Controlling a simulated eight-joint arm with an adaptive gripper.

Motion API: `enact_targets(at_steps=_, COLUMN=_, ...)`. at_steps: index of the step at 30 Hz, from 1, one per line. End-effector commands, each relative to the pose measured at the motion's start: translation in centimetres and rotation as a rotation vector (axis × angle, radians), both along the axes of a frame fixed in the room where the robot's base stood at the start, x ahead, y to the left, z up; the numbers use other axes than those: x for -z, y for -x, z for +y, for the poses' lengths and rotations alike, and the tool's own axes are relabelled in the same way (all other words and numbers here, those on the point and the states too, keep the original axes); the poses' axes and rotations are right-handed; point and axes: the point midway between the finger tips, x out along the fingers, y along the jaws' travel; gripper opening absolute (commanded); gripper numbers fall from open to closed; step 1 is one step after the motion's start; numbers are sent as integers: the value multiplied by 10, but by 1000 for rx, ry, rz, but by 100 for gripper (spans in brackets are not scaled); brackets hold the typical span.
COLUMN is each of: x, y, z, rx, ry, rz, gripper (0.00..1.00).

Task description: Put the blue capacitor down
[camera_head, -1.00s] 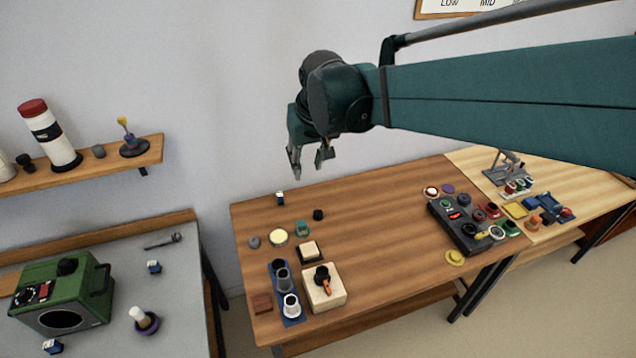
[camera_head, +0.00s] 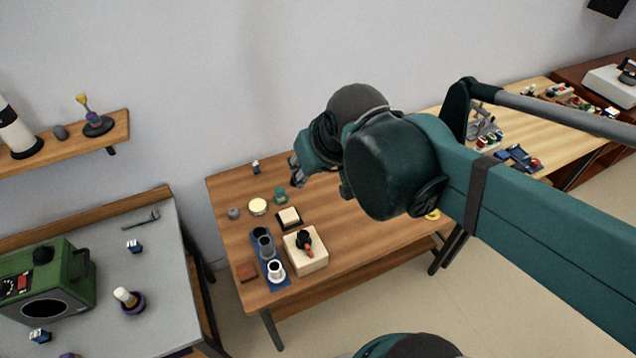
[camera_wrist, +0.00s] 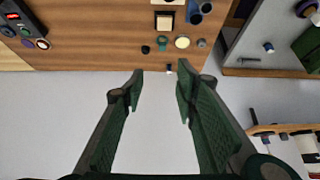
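My gripper (camera_wrist: 160,70) is open in the wrist view, its two fingers wide apart with nothing between them. In the head view my gripper (camera_head: 299,171) is above the wooden table (camera_head: 350,215), partly hidden by my arm. A small dark-blue and white can, which looks like a capacitor (camera_head: 255,168), stands at the table's back left edge. It also shows in the wrist view (camera_wrist: 169,67), close to the line between the fingertips but beyond them. Similar blue and white cans lie on the grey bench, one near its middle (camera_head: 134,246) and one at its front left (camera_head: 40,336).
The table's left holds a blue tray (camera_head: 279,287) with cups, a beige block (camera_head: 318,262), a yellow-white disc (camera_head: 257,206) and a teal piece (camera_head: 280,195). A green speaker box (camera_head: 50,285) stands on the grey bench. A wall shelf (camera_head: 110,135) is at left.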

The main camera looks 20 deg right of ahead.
Motion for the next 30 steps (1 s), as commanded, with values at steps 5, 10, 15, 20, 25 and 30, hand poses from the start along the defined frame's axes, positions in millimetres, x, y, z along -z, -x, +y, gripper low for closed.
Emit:
enact_targets(at_steps=5, x=9, y=23, z=-2, rx=0, ry=2, rz=-32, gripper=30)
enact_targets(at_steps=10, x=15, y=34, z=-3, rx=1, ry=3, rz=-50, gripper=30)
enact_targets(at_steps=15, x=16, y=37, z=-3, rx=1, ry=4, rz=-57, gripper=30)
enact_targets(at_steps=20, x=16, y=36, z=-3, rx=1, ry=4, rz=-57, gripper=30)
enact_targets(at_steps=25, x=19, y=36, z=-3, rx=1, ry=4, rz=-57, gripper=30)
enact_targets(at_steps=30, x=20, y=36, z=-3, rx=1, ry=4, rz=-56, gripper=30)
